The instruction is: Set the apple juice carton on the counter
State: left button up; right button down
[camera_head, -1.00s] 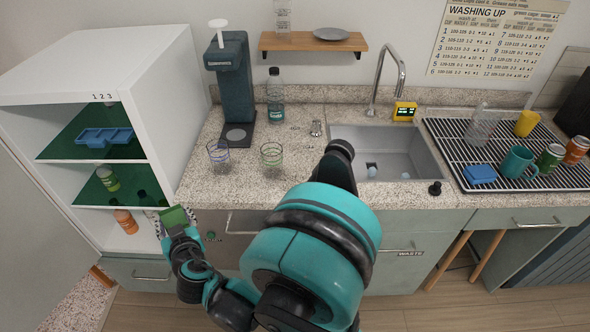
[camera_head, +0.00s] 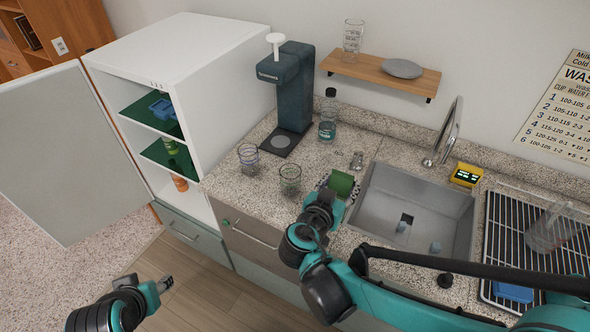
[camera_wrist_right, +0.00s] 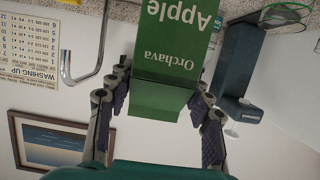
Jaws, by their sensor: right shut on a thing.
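The apple juice carton (camera_head: 341,183) is green, and its inverted "Orchava Apple" lettering fills the upper middle of the right wrist view (camera_wrist_right: 172,62). My right gripper (camera_head: 326,197) is shut on it, with one finger on each side in the right wrist view (camera_wrist_right: 160,108). The carton is at the counter (camera_head: 265,185), just left of the sink. I cannot tell whether its base touches the counter. My left gripper (camera_head: 163,285) is low at the left, over the floor and away from the carton; its opening is unclear.
Two glasses (camera_head: 290,180) (camera_head: 249,158) stand left of the carton, and a small shaker (camera_head: 357,160) stands behind it. The sink (camera_head: 410,210) lies to its right. A dispenser (camera_head: 295,90) and a bottle (camera_head: 328,115) stand at the back. The fridge door (camera_head: 70,150) hangs open.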

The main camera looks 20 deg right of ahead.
jog(key=w+d+f+b, duration=0.3)
jog(key=w+f+b, duration=0.4)
jog(key=w+f, duration=0.3)
jog(key=shift+w+f, duration=0.35)
jog(key=c, duration=1.1)
grip_release()
jog(key=shift+f, duration=0.2)
jog(key=o, duration=0.5)
jog(key=shift+c, duration=0.2)
jog(key=shift+r, duration=0.1)
